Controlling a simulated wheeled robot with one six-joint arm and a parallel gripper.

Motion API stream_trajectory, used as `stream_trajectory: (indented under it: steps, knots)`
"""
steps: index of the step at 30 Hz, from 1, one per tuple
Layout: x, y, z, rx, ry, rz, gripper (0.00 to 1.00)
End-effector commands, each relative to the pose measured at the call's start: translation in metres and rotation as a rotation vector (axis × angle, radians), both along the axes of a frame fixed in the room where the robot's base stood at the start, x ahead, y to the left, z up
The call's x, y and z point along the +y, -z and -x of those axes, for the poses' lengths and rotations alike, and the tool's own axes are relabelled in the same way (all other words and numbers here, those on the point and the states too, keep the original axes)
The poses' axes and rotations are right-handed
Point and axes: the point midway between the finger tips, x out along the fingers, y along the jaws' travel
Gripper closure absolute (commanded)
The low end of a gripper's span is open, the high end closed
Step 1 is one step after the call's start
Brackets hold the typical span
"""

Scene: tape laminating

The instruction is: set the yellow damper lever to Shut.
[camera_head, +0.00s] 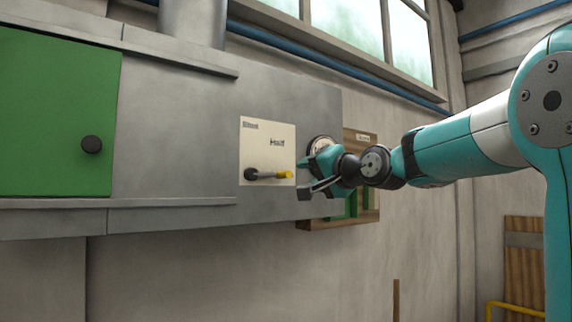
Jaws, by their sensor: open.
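The damper lever (270,175) is on a cream plate (258,150) on the side of a grey metal duct. It has a dark pivot at the left and a yellow tip (286,175) at the right, and it lies about level, pointing right. The plate reads "Half" at upper centre-right; the small label at its top left is too blurred to read surely. My gripper (304,178) is open, just right of the yellow tip, with one finger higher and one lower. No contact with the lever shows.
A round gauge (321,143) is on the duct behind my gripper. A wooden board with green parts (366,205) hangs on the wall behind it, partly hidden. A green door (55,115) with a black knob is at left. The space below the duct looks mostly clear.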

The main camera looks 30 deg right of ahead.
Motion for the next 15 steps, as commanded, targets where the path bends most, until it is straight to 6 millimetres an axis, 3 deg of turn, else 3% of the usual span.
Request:
stream_trajectory:
  steps: [6,15]
  knots:
    - [0.003,-0.005,-0.05,0.003,-0.004,-0.002,0.54]
    - [0.003,-0.002,-0.087,0.001,-0.001,0.001,0.54]
